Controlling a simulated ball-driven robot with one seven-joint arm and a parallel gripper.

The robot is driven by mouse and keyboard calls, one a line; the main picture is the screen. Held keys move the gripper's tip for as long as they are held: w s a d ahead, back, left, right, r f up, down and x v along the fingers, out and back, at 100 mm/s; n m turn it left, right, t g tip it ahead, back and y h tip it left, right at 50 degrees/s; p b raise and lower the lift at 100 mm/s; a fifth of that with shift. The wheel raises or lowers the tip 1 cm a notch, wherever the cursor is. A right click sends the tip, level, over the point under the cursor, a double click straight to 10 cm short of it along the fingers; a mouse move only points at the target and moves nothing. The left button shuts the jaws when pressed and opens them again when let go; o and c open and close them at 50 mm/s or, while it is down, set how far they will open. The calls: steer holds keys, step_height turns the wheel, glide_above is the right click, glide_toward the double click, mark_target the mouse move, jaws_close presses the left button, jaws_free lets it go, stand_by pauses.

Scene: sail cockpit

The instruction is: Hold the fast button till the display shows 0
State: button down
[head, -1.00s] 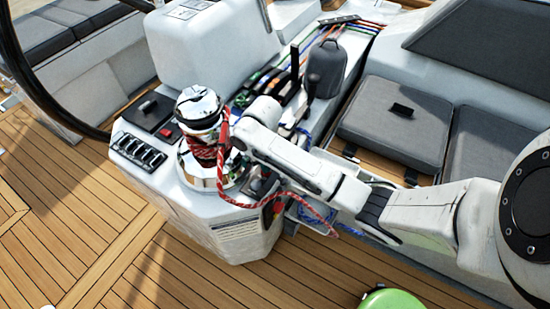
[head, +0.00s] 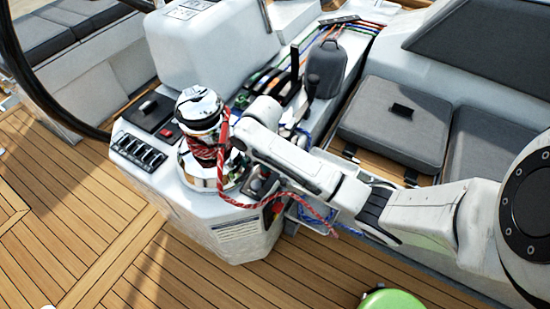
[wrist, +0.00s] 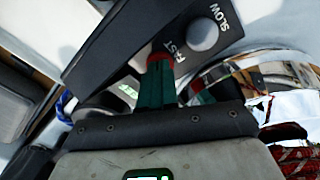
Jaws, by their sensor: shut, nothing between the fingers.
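In the wrist view, a dark panel (wrist: 128,45) carries the labels FAST and SLOW. The fast button (wrist: 161,56) shows as a red rim by the FAST label, mostly covered by my fingertips. My gripper (wrist: 158,66) is shut and empty, its dark green fingers at that button. They seem to touch it, but how far it is pressed cannot be told. The round grey slow button (wrist: 203,35) is beside it, clear of the fingers. A small green-lit display (wrist: 128,91) shows left of the fingers, partly hidden; its digits are unreadable.
A chrome winch (head: 199,110) wrapped with red rope (head: 285,195) stands close beside my gripper; it also shows in the wrist view (wrist: 265,80). A row of black switches (head: 138,150) lies left of it. Grey cushions (head: 390,120) are at right. The wooden deck (head: 90,220) is clear in front.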

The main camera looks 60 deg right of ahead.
step_height(320, 180, up, 9)
steer(key=p, duration=1)
steer(key=shift+f, duration=0.1)
